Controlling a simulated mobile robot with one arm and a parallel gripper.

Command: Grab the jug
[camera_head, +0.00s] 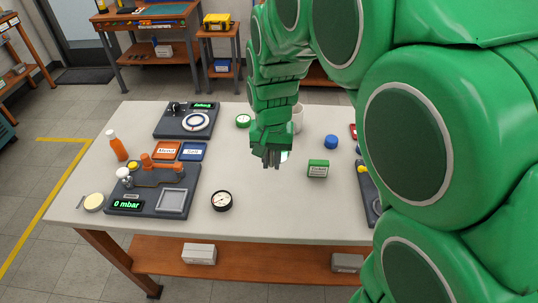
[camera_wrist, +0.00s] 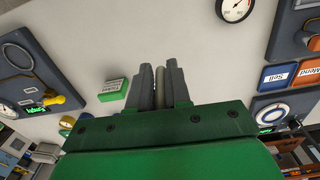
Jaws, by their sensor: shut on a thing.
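The jug (camera_head: 298,117) shows only as a pale, cream-coloured rim and side behind my gripper in the head view. The rest of it is hidden by my green hand and arm. My gripper (camera_head: 271,163) points down over the middle of the white table. In the wrist view, its two dark fingers (camera_wrist: 160,72) are close together on a narrow beige-grey piece (camera_wrist: 160,90), which looks like part of the jug. I cannot tell whether the jug is off the table.
A green box (camera_head: 318,168) and a blue cap (camera_head: 331,142) stand right of my gripper. A round gauge (camera_head: 221,201) lies in front. Red and blue trays (camera_head: 192,151), a pressure bench (camera_head: 153,190) and an orange bottle (camera_head: 117,146) are at left. The table's front middle is clear.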

